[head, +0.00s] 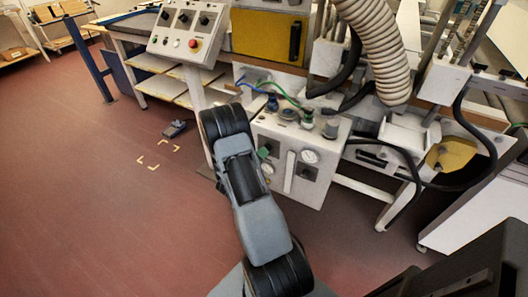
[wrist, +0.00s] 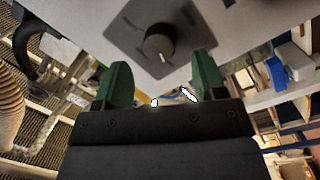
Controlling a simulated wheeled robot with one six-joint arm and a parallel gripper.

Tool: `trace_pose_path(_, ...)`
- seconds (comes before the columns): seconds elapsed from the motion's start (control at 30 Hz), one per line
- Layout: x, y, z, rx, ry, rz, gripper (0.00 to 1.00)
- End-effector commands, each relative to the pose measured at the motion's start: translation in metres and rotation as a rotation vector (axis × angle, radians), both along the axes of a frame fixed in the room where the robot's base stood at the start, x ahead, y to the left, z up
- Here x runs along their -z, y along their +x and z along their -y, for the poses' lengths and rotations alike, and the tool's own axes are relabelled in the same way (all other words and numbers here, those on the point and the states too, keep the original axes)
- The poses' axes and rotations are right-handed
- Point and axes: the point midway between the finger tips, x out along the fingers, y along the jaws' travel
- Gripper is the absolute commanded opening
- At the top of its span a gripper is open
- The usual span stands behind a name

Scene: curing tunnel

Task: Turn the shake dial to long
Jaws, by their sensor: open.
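In the wrist view a dark round dial (wrist: 159,43) sits on a dark grey square plate (wrist: 125,27) on a pale panel. A small white mark on the dial is toward the bottom of the picture. Faint marks on the plate are too small to read. My gripper (wrist: 163,76) is open, its two green fingers apart and empty. The dial shows beyond and between the fingertips, with no contact visible. In the head view my arm hides most of my gripper, and I cannot tell for sure which dial there is this one.
In the head view a white box (head: 288,192) with gauges, hoses and dark plates stands beside my arm. A ribbed hose (head: 372,35) hangs above it. A control panel (head: 170,42) with black knobs and a red button (head: 194,44) is behind. Red floor at left is mostly clear.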

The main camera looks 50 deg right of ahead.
Motion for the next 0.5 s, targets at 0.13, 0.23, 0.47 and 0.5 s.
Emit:
trace_pose_path(0.13, 0.0, 0.002, 0.02, 0.001, 0.0, 0.0, 0.64)
trace_pose_path(0.23, 0.0, 0.004, 0.028, 0.001, 0.001, 0.001, 0.64)
trace_pose_path(0.47, 0.0, 0.005, 0.035, -0.001, -0.001, -0.001, 0.64)
trace_pose_path(0.5, 0.0, 0.005, 0.036, -0.001, -0.001, -0.001, 0.64)
